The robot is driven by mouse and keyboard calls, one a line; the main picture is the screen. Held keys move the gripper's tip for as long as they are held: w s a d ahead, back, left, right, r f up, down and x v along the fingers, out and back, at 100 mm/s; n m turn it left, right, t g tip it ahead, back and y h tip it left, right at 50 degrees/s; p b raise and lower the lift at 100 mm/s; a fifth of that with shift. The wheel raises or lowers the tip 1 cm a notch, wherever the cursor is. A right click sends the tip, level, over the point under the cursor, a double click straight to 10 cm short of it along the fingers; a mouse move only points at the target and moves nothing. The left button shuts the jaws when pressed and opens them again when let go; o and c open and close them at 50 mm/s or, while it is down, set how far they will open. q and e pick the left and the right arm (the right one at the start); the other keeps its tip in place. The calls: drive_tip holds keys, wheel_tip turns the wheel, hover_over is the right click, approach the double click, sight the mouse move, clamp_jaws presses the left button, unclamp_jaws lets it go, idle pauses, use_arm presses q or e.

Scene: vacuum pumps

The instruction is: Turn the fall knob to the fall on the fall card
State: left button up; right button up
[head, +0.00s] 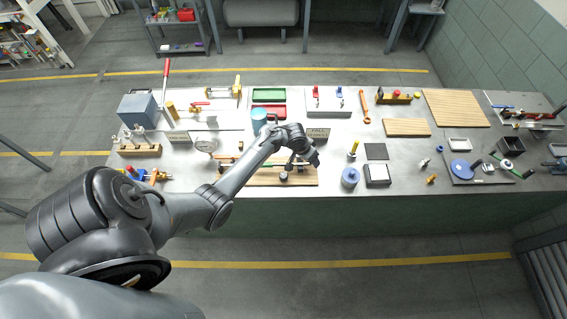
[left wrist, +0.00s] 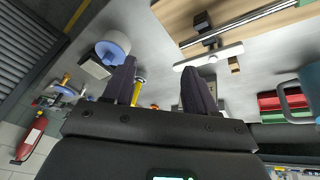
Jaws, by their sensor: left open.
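The fall card (head: 318,133) stands on the bench behind my left gripper; "FALL" is readable, its lower line too small to read. A wooden board (head: 262,182) lies under and in front of my left gripper (head: 299,164). A small dark knob-like part (head: 284,176) sits on this board; I cannot tell whether it is the fall knob. The left wrist view shows the board (left wrist: 270,28) with a rod and a dark block (left wrist: 202,22). My left gripper (left wrist: 160,88) is open, with nothing seen between its fingers. My right gripper is not in view.
A blue mug (head: 259,121) stands left of my gripper, near green (head: 269,94) and red trays. A blue-and-white spool (head: 350,177) and a pale-topped dark box (head: 377,175) stand to the right. The bench between card and right-hand board is mostly clear.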

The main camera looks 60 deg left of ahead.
use_arm(q)
drive_tip(key=w+d+r+m+t+h+b, duration=0.2)
drive_tip(key=w+d+r+m, duration=0.3)
drive_tip(key=m, duration=0.6)
drive_tip(key=s+d+f+m+g+h+b, duration=0.3)
drive_tip(key=d+m+b, duration=0.35)
drive_tip(key=m, duration=0.85)
drive_tip(key=s+a+f+m+g+y+b, duration=0.1)
drive_tip(key=s+a+f+y+b, duration=0.1)
drive_tip(key=a, duration=0.3)
drive_tip(key=s+a+f+m+g+y+b, duration=0.1)
drive_tip(key=s+a+f+m+b, duration=0.1)
drive_tip(key=s+a, duration=0.3)
drive_tip(key=s+a+f+m+g+y+b, duration=0.1)
drive_tip(key=s+a+f+y+b, duration=0.1)
drive_tip(key=a, duration=0.4)
drive_tip(key=shift+s+a+m+g+y+b, duration=0.15)
drive_tip(key=shift+s+a+m+b, duration=0.05)
drive_tip(key=shift+s+b, duration=0.3)
drive_tip(key=shift+s+a+m+g+y+b, duration=0.2)
drive_tip(key=shift+s+b, duration=0.15)
drive_tip(key=shift+s, duration=0.2)
drive_tip(key=shift+w+d+r, duration=0.1)
drive_tip(key=shift+w+r, duration=0.05)
drive_tip(key=shift+w, duration=0.1)
